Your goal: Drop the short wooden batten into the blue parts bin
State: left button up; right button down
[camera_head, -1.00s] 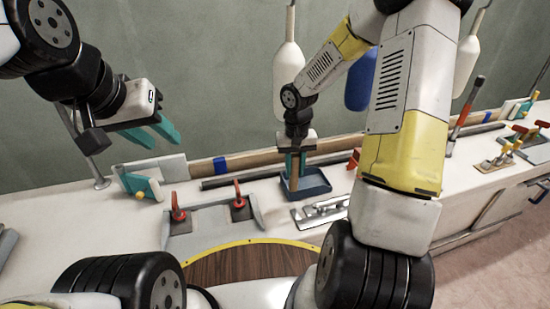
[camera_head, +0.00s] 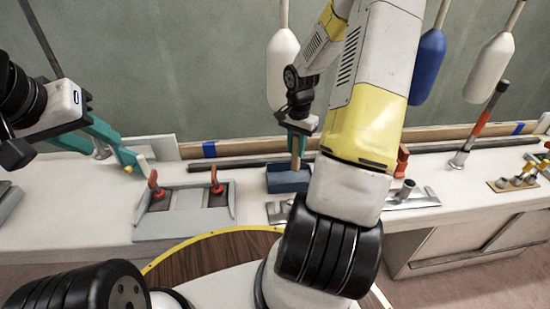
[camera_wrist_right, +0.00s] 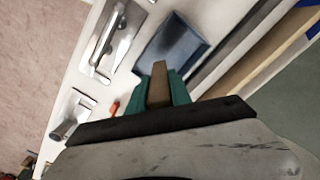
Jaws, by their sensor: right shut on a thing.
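The short wooden batten (camera_head: 296,152) is held upright between the teal fingers of my right gripper (camera_head: 297,138). Its lower end is over the blue parts bin (camera_head: 288,182), partly behind the bin's front wall, so I cannot tell whether it touches the floor. In the right wrist view, the batten (camera_wrist_right: 158,86) sits between the fingers, with the blue bin (camera_wrist_right: 178,45) just beyond its tip. My left gripper (camera_head: 122,152) is open and empty at the left, above the bench.
A grey fixture with red clamps (camera_head: 184,208) lies left of the bin. Metal trowel-like tools (camera_head: 400,198) lie to its right, partly behind my right arm. A dark bar (camera_head: 238,163) runs behind. White and blue fenders (camera_head: 428,68) hang above the bench.

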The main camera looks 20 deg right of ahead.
aim_at(297, 136)
jog(key=shift+f, duration=1.7)
jog(key=c, duration=1.1)
grip_release()
notch_tip(297, 136, up, 7)
jog(key=shift+f, duration=0.1)
jog(key=shift+r, duration=0.5)
